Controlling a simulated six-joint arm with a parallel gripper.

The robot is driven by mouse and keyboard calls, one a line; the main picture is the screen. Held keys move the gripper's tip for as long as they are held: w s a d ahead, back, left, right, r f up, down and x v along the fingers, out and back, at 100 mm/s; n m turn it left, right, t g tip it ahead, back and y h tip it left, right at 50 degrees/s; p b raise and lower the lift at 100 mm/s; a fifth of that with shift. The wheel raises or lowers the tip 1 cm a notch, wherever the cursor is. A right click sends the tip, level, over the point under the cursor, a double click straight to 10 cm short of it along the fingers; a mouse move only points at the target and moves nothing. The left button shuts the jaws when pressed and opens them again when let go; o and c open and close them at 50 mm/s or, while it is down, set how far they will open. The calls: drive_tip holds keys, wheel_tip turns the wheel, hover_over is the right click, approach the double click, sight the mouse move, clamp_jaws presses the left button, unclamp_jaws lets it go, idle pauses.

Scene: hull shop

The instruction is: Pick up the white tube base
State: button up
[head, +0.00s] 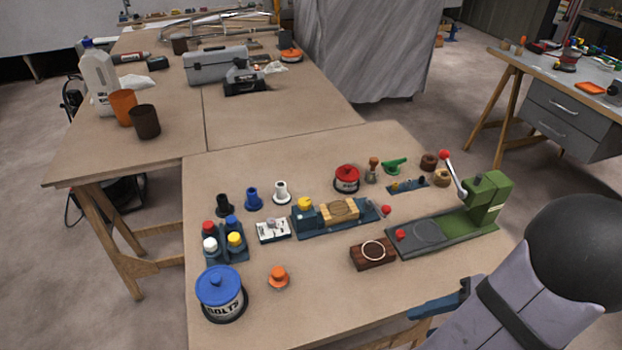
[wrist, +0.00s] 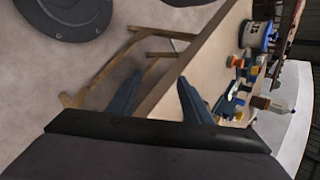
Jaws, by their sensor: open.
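The white tube base (head: 281,193) stands upright on the near table, flared foot down, in a row to the right of a blue tube base (head: 254,199) and a black one (head: 224,205). An orange tube base (head: 278,278) stands apart nearer the front. My gripper (head: 440,304) is low at the table's front right edge, far from the white tube base. In the wrist view my gripper (wrist: 158,84) has its two fingers apart with nothing between them. I cannot make out the white tube base in that view.
A blue-lidded bolts tin (head: 221,294) and a holder with colored caps (head: 226,254) stand at left. A red tin (head: 346,178) and green press (head: 483,208) stand right.

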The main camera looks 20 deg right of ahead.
drive_tip(key=w+d+r+n+g+h, duration=0.1)
drive_tip(key=w+n, duration=0.3)
drive_tip(key=w+d+r+n+h, duration=0.1)
drive_tip(key=w+r+n, duration=0.1)
drive_tip(key=w+n, duration=0.2)
drive_tip(key=w+d+r+n+g+h, duration=0.1)
drive_tip(key=w+n, duration=0.3)
drive_tip(key=n, duration=0.1)
drive_tip(key=shift+r+g+b, duration=0.3)
drive_tip(key=shift+r+b, duration=0.05)
drive_tip(key=w+a+r+n+t+h+b, duration=0.2)
drive_tip(key=w+a+r+n, duration=0.4)
drive_tip(key=w+a+n, duration=0.55)
drive_tip(key=w+a+r+n+t+h+b, duration=0.1)
drive_tip(key=w+a+r+n+t+h, duration=0.1)
drive_tip(key=w+a+r+n, duration=0.85)
drive_tip(key=n+g+h, duration=0.1)
drive_tip(key=n+g, duration=0.1)
drive_tip(key=n, duration=0.5)
approach(281, 185)
wheel_tip(281, 185, down, 3)
drive_tip(key=shift+x, duration=3.1)
drive_tip(key=shift+w+r+t, duration=0.1)
drive_tip(key=shift+t, duration=0.2)
